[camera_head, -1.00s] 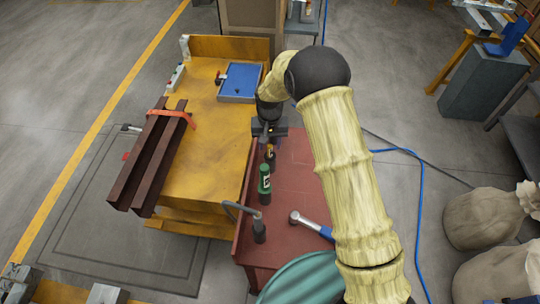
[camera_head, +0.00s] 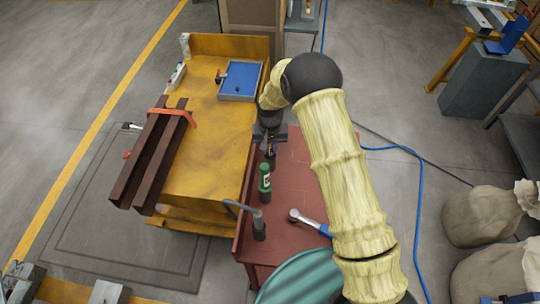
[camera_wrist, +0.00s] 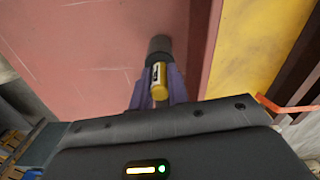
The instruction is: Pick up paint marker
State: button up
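The paint marker (camera_wrist: 159,80) has a yellow body with a dark label and a wider black part at its far end. In the wrist view it lies between the two purple-grey fingers of my gripper (camera_wrist: 159,88), one on each side. I cannot tell whether the fingers press on it or leave a small gap. In the head view my gripper (camera_head: 270,143) is over the far left part of the red table. The marker shows there only as a small dark and yellow shape (camera_head: 271,154), partly hidden by the gripper.
A green bottle (camera_head: 264,183) stands close in front of the marker on the red table (camera_head: 296,180). A dark upright object with a bent rod (camera_head: 259,230) and a ratchet (camera_head: 310,222) are nearer. A yellow bench (camera_head: 205,165) with brown beams (camera_head: 150,160) adjoins on the left.

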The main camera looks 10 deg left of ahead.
grip_shut()
jog(key=shift+r, duration=0.55)
notch_tip(320, 180, up, 9)
jog(key=shift+f+b, duration=0.1)
jog(key=shift+b, duration=1.15)
